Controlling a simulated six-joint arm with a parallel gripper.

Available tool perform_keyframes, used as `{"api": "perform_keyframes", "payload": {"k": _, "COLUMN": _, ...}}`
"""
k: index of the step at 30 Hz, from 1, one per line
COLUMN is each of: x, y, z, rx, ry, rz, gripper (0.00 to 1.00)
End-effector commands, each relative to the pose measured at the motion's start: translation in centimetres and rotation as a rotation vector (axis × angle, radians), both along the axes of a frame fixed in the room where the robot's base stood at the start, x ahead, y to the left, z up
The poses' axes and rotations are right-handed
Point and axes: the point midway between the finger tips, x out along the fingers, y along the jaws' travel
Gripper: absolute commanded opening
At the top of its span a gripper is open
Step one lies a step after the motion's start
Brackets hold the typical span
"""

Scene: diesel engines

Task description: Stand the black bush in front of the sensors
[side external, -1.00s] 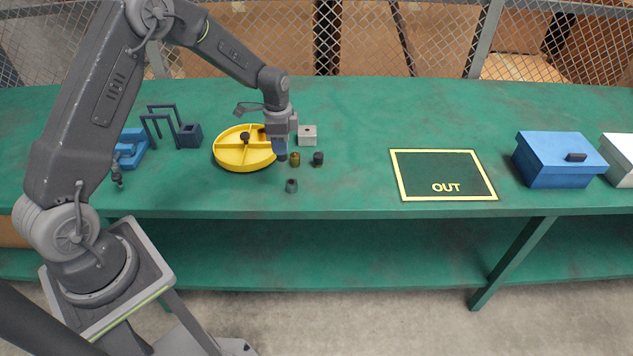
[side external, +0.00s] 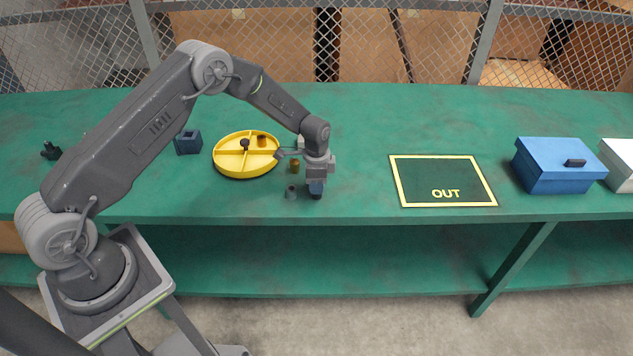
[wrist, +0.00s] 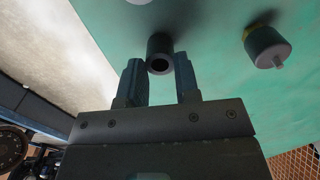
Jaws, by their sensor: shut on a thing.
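My gripper (side external: 316,193) is low over the front of the green bench. In the wrist view my gripper (wrist: 160,75) has its two blue fingers on either side of the black bush (wrist: 160,53), a dark hollow cylinder with its open end facing the camera. Whether the bush touches the bench is unclear. A brass-coloured cylinder (side external: 294,166), possibly a sensor, stands behind and left of my gripper. A dark-capped part with a pin and a yellow ring (wrist: 266,46) shows right of the bush in the wrist view. A small grey hollow part (side external: 291,192) stands just left of my gripper.
A round yellow divided tray (side external: 232,171) and a dark blue block (side external: 188,143) stand to the left. The OUT mat (side external: 445,170) lies to the right, with a blue lidded box (side external: 553,170) beyond it. The bench between my gripper and the mat is clear.

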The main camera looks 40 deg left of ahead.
Motion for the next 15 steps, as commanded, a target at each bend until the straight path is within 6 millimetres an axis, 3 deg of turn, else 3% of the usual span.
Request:
{"api": "perform_keyframes", "payload": {"k": 9, "x": 0.01, "y": 0.02, "z": -0.3, "rx": 0.0, "ry": 0.0, "rz": 0.0, "gripper": 0.0}}
{"api": "perform_keyframes", "payload": {"k": 10, "x": 0.01, "y": 0.03, "z": -0.29, "rx": -0.001, "ry": -0.001, "rz": 0.0, "gripper": 0.32}}
{"api": "perform_keyframes", "payload": {"k": 15, "x": 0.01, "y": 0.03, "z": -0.25, "rx": 0.001, "ry": -0.001, "rz": 0.0, "gripper": 0.48}}
